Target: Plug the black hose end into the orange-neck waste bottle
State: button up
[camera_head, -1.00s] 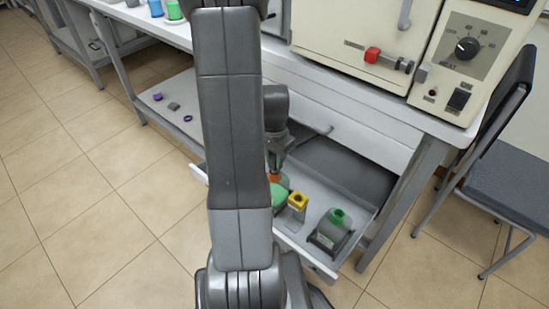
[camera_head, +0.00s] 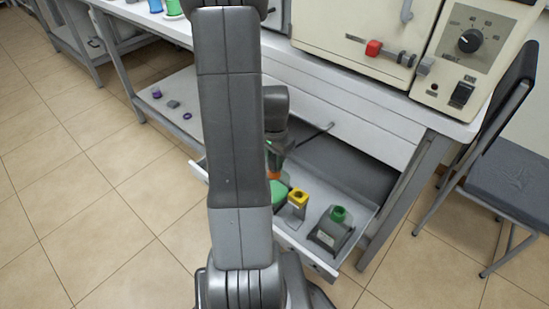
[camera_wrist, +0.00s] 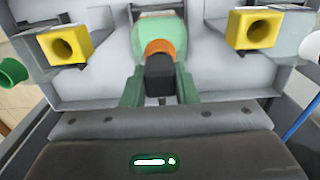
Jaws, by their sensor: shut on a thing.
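In the wrist view my gripper (camera_wrist: 159,92) has its two green fingers shut on the black hose end (camera_wrist: 160,77). The black hose end lines up with the orange neck (camera_wrist: 160,47) of a green waste bottle (camera_wrist: 151,28) and overlaps it in the picture. I cannot tell how far it is inside the neck. In the head view the orange neck (camera_head: 273,176) shows just beside my arm, over the open drawer (camera_head: 300,244). My arm hides most of the gripper and bottle there.
Yellow-neck bottles stand left (camera_wrist: 68,45) and right (camera_wrist: 253,28) of the orange neck in the wrist view. A green-neck bottle (camera_head: 330,231) stands at the drawer's right. A cream machine (camera_head: 352,45) sits on the bench above. A chair (camera_head: 505,180) stands right.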

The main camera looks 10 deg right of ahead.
jog(key=o, duration=1)
notch_tip(320, 180, up, 14)
jog(key=p, duration=0.3)
jog(key=shift+f, duration=0.15)
notch_tip(320, 180, down, 14)
jog(key=b, duration=0.3)
jog(key=shift+r+p, duration=0.35)
jog(key=shift+r, duration=0.15)
jog(key=shift+f+b, duration=0.15)
jog(key=shift+b, duration=0.2)
